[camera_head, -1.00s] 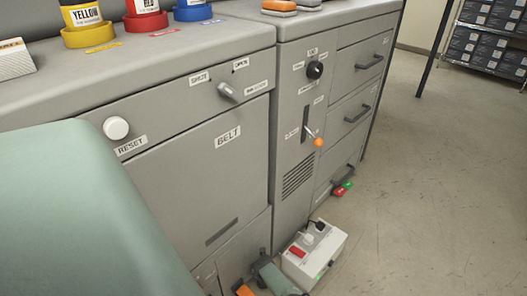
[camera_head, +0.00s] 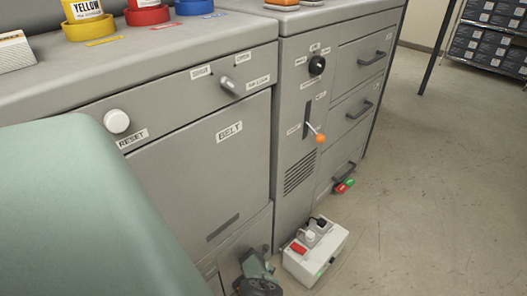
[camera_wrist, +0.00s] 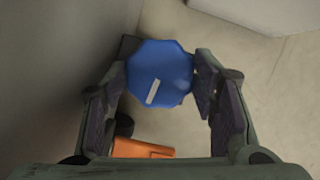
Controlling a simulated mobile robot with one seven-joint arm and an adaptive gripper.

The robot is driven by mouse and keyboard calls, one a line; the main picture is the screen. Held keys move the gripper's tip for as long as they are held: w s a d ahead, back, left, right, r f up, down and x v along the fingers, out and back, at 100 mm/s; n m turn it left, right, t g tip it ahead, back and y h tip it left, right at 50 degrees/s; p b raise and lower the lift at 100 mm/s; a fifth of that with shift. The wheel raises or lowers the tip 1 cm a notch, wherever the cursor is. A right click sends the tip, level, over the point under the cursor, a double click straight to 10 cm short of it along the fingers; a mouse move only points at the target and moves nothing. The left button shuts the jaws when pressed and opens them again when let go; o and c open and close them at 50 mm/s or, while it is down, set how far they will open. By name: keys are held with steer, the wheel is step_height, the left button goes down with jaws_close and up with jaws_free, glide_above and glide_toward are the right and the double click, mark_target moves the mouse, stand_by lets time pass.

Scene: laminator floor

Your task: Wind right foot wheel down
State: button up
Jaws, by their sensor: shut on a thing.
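The foot wheel (camera_wrist: 172,62) is blue with several flat sides and a short white mark, tilted, on its face. It fills the space between my fingers in the wrist view. My gripper (camera_wrist: 162,82) is shut on it, with one finger pad at each side. In the head view my gripper (camera_head: 258,274) is low at the foot of the grey cabinet, at the bottom edge of the picture. The wheel is hidden there. An orange piece (camera_wrist: 142,149) shows below the wheel in the wrist view.
A white box with plugs and a red switch (camera_head: 316,252) stands on the floor just right of my gripper. The cabinet front has a BELT panel (camera_head: 215,165), an orange-tipped lever (camera_head: 319,138) and drawers. The floor to the right (camera_head: 430,190) is clear.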

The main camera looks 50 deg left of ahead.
stand_by(0.3)
steer(key=o, duration=1.2)
steer(key=shift+c, duration=0.2)
steer(key=shift+a, duration=0.1)
steer(key=shift+c, duration=0.6)
steer(key=shift+o, duration=0.6)
